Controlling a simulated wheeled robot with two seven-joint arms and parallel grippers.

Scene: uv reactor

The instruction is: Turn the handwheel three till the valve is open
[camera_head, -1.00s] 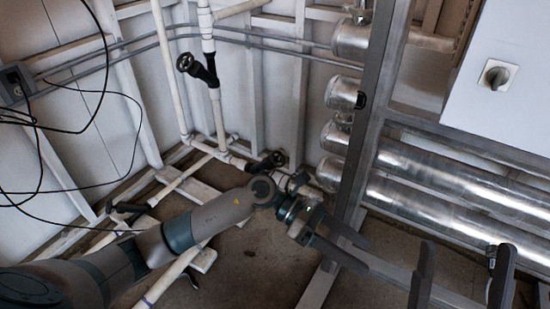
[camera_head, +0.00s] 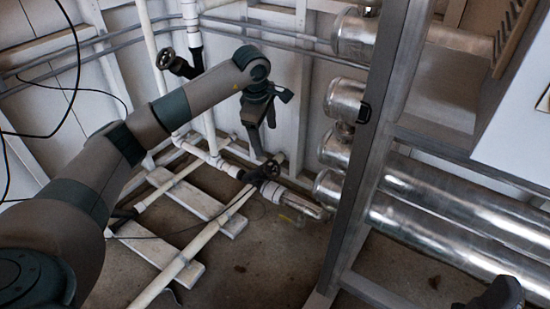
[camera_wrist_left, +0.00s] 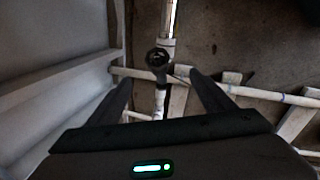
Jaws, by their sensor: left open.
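A dark handwheel (camera_head: 268,170) sits low on the white piping near the wall's foot, just below my left gripper. My left gripper (camera_head: 265,143) is open and empty, pointing down above it, apart from it as far as I can tell. In the left wrist view, a dark round handwheel (camera_wrist_left: 158,58) lies ahead between the open fingers of the gripper (camera_wrist_left: 160,77). Another dark handwheel (camera_head: 166,58) is on the upright pipe at the upper left. No number label is readable on either. Part of what looks like my right gripper (camera_head: 502,293) shows at the bottom right.
A grey metal post (camera_head: 376,150) stands right of my left gripper. Shiny insulated pipes (camera_head: 450,205) run behind it to the right. White floor pipes (camera_head: 190,250) cross pale boards (camera_head: 160,240). The floor (camera_head: 275,250) in the middle is bare.

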